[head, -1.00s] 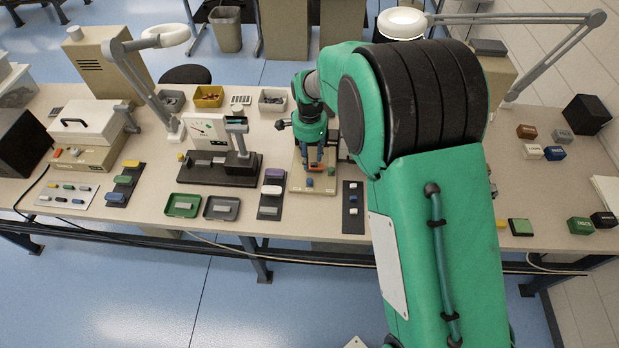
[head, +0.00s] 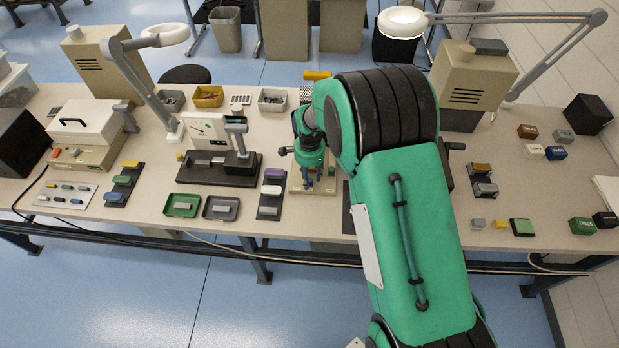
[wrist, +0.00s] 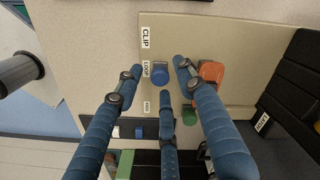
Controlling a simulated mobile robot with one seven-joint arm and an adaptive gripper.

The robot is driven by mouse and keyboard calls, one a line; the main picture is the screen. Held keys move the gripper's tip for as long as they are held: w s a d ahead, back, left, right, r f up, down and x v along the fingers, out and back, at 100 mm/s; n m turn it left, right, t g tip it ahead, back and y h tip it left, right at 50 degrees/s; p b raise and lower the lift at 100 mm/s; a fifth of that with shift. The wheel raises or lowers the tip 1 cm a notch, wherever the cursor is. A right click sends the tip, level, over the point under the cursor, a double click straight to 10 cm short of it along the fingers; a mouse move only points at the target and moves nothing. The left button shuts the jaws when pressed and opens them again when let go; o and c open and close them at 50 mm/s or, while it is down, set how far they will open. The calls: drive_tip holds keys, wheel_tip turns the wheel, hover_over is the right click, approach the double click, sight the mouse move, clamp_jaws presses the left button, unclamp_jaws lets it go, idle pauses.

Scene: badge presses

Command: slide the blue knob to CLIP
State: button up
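The blue knob (wrist: 160,74) stands on a beige board (wrist: 225,45) in the wrist view, beside the LOOP label (wrist: 146,70). The CLIP label (wrist: 146,38) is higher up in the picture, and a third label, too small to read, is lower down. My gripper (wrist: 157,80) is open, with its blue fingers spread around the knob; I see no clear contact. In the head view my gripper (head: 317,181) is over the board (head: 297,187), and its fingers largely hide the knobs.
An orange-red knob (wrist: 210,72) and a green knob (wrist: 190,114) stand close to the right fingers in the wrist view. A black panel (wrist: 295,85) lies at the right.

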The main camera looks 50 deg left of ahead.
drive_tip(key=shift+c, duration=0.3)
clamp_jaws()
drive_tip(key=shift+s+a, duration=1.75)
drive_tip(key=shift+a, duration=0.05)
drive_tip(key=shift+o, duration=0.3)
unclamp_jaws()
drive_tip(key=shift+s+a, duration=0.1)
